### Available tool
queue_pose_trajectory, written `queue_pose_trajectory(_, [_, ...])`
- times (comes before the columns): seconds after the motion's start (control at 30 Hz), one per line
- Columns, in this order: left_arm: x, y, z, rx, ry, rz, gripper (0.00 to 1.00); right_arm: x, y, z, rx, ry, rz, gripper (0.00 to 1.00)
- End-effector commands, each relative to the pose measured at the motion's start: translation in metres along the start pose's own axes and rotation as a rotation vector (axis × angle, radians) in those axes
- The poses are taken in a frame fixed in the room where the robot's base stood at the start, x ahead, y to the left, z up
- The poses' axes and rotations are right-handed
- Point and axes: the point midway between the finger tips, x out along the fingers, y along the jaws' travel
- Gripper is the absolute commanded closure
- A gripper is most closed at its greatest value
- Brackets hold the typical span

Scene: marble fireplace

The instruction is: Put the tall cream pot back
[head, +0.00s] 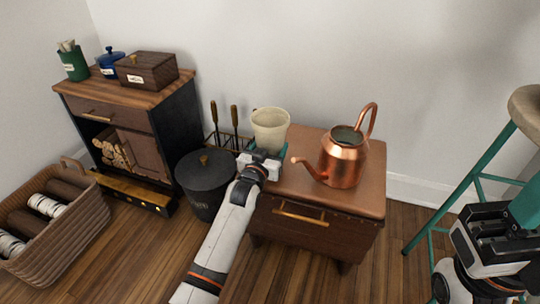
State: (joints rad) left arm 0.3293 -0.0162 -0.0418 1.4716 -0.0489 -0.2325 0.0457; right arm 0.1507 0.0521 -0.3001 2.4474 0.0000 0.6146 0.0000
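The tall cream pot (270,129) is upright near the back left corner of the copper-topped side table (325,205). My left gripper (264,155) is at the pot's lower part, with teal finger parts showing at its sides, and appears closed around it. The pot's base is hidden by the gripper, so I cannot tell whether it touches the table. My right gripper (497,238) is at the right edge, far from the pot. Its fingers are not clear enough to tell open from shut.
A copper watering can (343,161) stands on the table, right of the pot. A black lidded bin (205,184) and a wire rack with tools (234,125) are left. A cabinet (150,118), a wicker basket (72,225) and a teal-legged stool (465,172) stand around.

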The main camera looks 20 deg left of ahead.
Motion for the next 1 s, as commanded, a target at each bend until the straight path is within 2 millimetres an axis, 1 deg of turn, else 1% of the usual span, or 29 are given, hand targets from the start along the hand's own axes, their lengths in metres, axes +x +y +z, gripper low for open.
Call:
queue_pose_trajectory(0.03, [0.0002,-0.0001,-0.006,0.0,-0.003,0.0,0.68,-0.0007,0.0006,0.0016,-0.001,-0.012,0.004,0.64])
queue_pose_trajectory(0.07, [0.0003,0.0,-0.0069,0.0,-0.003,0.0,0.68,0.0003,0.0007,0.0016,-0.002,-0.014,0.005,0.64])
queue_pose_trajectory(0.3, [0.0002,-0.0001,-0.0057,0.0,-0.004,0.0,0.68,0.0029,0.0005,0.0012,-0.002,-0.013,0.005,0.64])
queue_pose_trajectory(0.43, [0.0002,-0.0002,-0.0088,0.0,-0.003,0.0,0.68,0.0024,0.0006,0.0013,-0.002,-0.014,0.006,0.64])
queue_pose_trajectory(0.47, [0.0,-0.0002,-0.0103,0.0,0.0,0.0,0.3,0.0026,0.0007,0.0013,-0.002,-0.014,0.006,0.64])
queue_pose_trajectory(0.5, [0.0,-0.0001,-0.0098,0.0,0.0,0.0,0.23,0.0028,0.0007,0.0012,-0.002,-0.014,0.006,0.64])
queue_pose_trajectory(0.6, [0.0,-0.0002,-0.0098,0.0,0.0,0.0,0.1,0.0027,0.0007,0.0012,-0.002,-0.014,0.006,0.64])
queue_pose_trajectory(0.83, [0.0,-0.0001,-0.0095,0.0,-0.001,0.0,0.1,0.0027,0.0007,0.0011,-0.002,-0.013,0.006,0.64])
queue_pose_trajectory(0.93, [-0.0002,-0.0001,-0.0054,0.0,-0.002,0.0,0.1,0.0039,0.0006,0.0011,-0.002,-0.014,0.006,0.64])
queue_pose_trajectory(1.0, [-0.0074,-0.0002,-0.0059,0.0,0.001,0.0,0.1,0.0089,0.0002,0.0017,-0.002,-0.019,0.006,0.64])
